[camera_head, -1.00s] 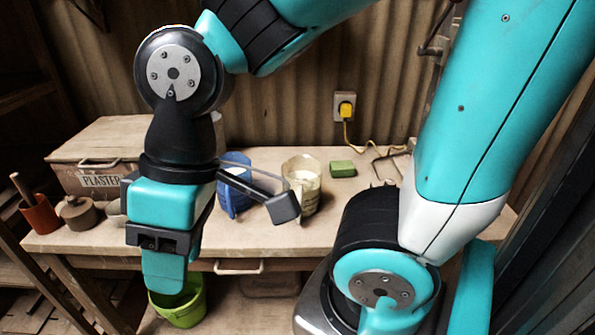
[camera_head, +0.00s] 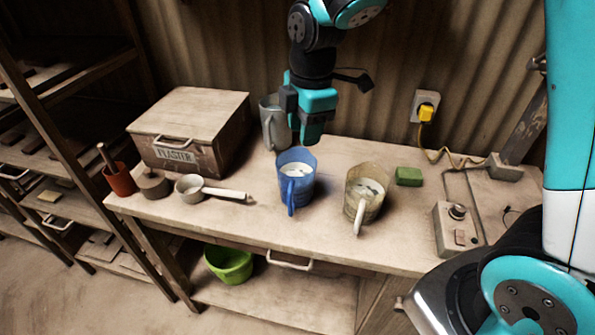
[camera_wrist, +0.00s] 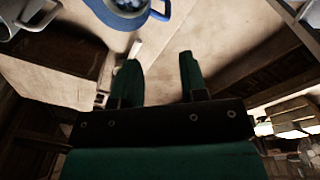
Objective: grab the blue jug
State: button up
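The blue jug (camera_head: 297,182) stands upright on the wooden bench, with pale contents inside and its handle toward the front. In the wrist view the blue jug (camera_wrist: 126,18) is cut off by the top edge, with its handle to the right. My gripper (camera_head: 308,138) is above and just behind the jug, apart from it. In the wrist view my gripper (camera_wrist: 159,64) has its two fingers spread with nothing between them.
A cream jug (camera_head: 365,195) stands right of the blue one; a grey jug (camera_head: 270,125) stands behind it. A ladle (camera_head: 205,189), a plaster box (camera_head: 190,130) and a green block (camera_head: 408,176) are also on the bench (camera_head: 255,222).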

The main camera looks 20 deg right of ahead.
jog(key=w+d+f+n, duration=0.1)
jog(key=w+f+n, duration=0.1)
jog(key=w, duration=0.1)
jog(key=p, duration=0.3)
send_over(305, 192)
notch_tip(305, 192, down, 10)
jog(key=shift+h, duration=0.3)
jog(key=shift+w+f+p, duration=0.15)
jog(key=shift+f+p, duration=1)
jog(key=shift+f, duration=1.9)
grip_shut()
